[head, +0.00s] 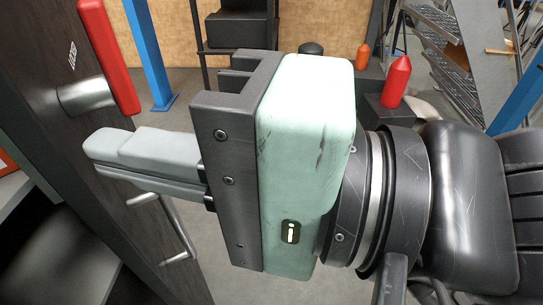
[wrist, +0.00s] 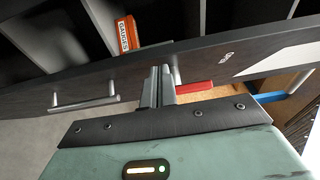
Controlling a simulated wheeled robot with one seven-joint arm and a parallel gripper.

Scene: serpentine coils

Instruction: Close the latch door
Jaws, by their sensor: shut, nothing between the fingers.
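The latch door is a dark wood-grain panel (head: 48,110) at the left of the head view, and it spans the wrist view (wrist: 215,58). It stands ajar, with the cabinet interior visible past its edge. A red latch lever (head: 110,55) on a metal boss sits on its face, also seen in the wrist view (wrist: 195,87). A metal bar handle (head: 178,228) is lower on the panel, and at left in the wrist view (wrist: 85,104). My gripper (head: 92,150) is shut and empty, its tips at the door face between lever and handle. Whether they touch is unclear.
Dark cabinet shelves lie behind the door, with an orange lettered box (wrist: 127,33) inside. A blue post (head: 148,50), a red cone-topped object (head: 396,82) and metal stairs (head: 440,50) stand in the background. Grey floor (head: 225,280) shows below my gripper.

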